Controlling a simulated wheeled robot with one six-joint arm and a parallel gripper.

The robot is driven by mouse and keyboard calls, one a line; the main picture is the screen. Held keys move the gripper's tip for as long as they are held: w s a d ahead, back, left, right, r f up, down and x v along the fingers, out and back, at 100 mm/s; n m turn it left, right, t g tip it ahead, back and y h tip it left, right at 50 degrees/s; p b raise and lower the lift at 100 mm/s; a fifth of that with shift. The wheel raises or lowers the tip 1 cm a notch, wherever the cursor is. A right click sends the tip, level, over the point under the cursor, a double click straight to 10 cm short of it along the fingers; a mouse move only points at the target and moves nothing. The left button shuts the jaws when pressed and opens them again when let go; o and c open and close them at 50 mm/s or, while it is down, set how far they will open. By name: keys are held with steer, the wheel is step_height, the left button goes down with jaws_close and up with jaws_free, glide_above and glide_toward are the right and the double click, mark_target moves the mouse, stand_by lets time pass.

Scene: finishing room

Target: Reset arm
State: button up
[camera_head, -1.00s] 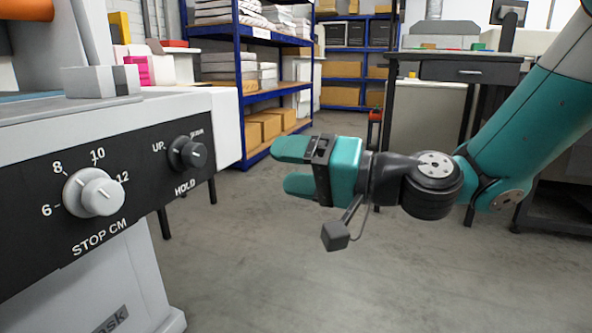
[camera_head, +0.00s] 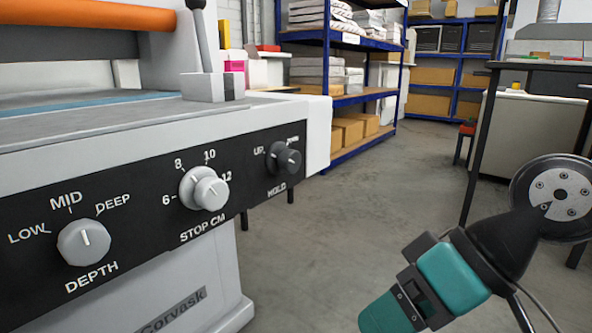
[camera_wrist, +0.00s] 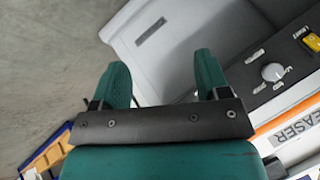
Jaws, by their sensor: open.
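My gripper (camera_head: 385,314) is low at the right of the head view, its teal fingers pointing down and left, partly cut off by the bottom edge. In the wrist view the two teal fingers of my gripper (camera_wrist: 162,75) are spread apart with nothing between them. The grey machine (camera_head: 230,265) stands left of it, apart from it, with a black panel of knobs. The depth knob (camera_head: 84,242), the stop knob (camera_head: 208,190) and the up/hold knob (camera_head: 287,160) are in a row. The machine's pale side also shows in the wrist view (camera_wrist: 165,55).
A lever (camera_head: 202,40) stands on the machine top, near an orange roller (camera_head: 75,17). Blue shelving (camera_head: 333,100) with boxes and stacks stands behind. A dark table (camera_head: 535,65) is at the back right. The floor (camera_head: 380,210) between is clear.

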steer(key=s+d+g+h, duration=0.1)
steer(key=s+d+h, duration=0.3)
step_height(320, 180, up, 37)
steer(key=p, duration=3.8)
steer(key=shift+r, duration=0.2)
